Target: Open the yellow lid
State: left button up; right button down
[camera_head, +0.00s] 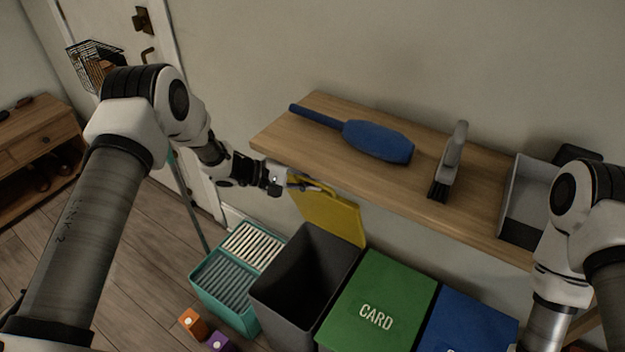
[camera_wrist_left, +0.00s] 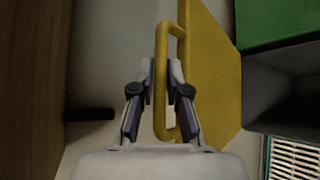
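The yellow lid (camera_head: 332,215) stands raised at the back of a dark grey bin (camera_head: 272,289), whose inside shows open. The lid leans near the front edge of the wooden shelf. My left gripper (camera_head: 291,183) is at the lid's upper left. In the left wrist view, the yellow handle (camera_wrist_left: 161,110) runs between the two fingers of my left gripper (camera_wrist_left: 162,72). The fingers look closed against both sides of it, and the yellow lid (camera_wrist_left: 212,80) lies just to the right. My right arm shows at the right edge; its gripper is out of view.
A bin with a green lid (camera_head: 378,305) marked CARD and one with a blue lid (camera_head: 465,325) stand to the right. A teal crate (camera_head: 219,308) stands left, with orange (camera_head: 193,323) and purple (camera_head: 221,343) blocks in front.

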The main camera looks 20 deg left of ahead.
pick_arm(q)
jog(key=shift+o, duration=0.9)
jog(key=v, duration=1.2)
